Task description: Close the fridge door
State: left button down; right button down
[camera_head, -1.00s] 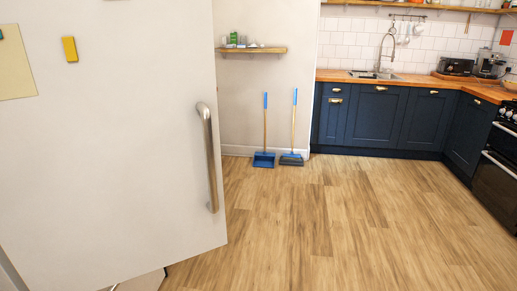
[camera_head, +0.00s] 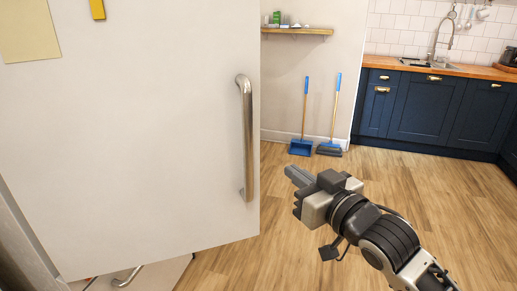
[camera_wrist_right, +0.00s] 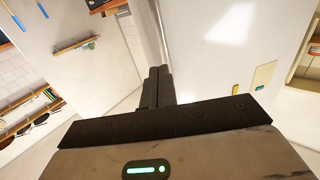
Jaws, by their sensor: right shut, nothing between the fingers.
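The white fridge door (camera_head: 130,130) stands open and fills the left of the head view. Its metal bar handle (camera_head: 246,140) runs vertically near the door's right edge. My right gripper (camera_head: 290,182) is shut and empty, just to the right of the door edge near the handle's lower end. In the right wrist view the shut fingers (camera_wrist_right: 157,85) point toward the door (camera_wrist_right: 235,50) and its edge; whether they touch it I cannot tell. My left gripper is not in view.
Wood floor (camera_head: 440,200) is open to the right. A blue dustpan (camera_head: 300,147) and a broom (camera_head: 331,148) lean on the wall behind. A wall shelf (camera_head: 297,31) hangs above them. Navy cabinets (camera_head: 425,105) with a sink stand at the back right.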

aim_at(251, 138)
jog(key=x, duration=0.7)
jog(key=p+x, duration=0.1)
jog(key=x, duration=0.6)
jog(key=shift+a+r, duration=0.1)
jog(key=shift+r, duration=0.15)
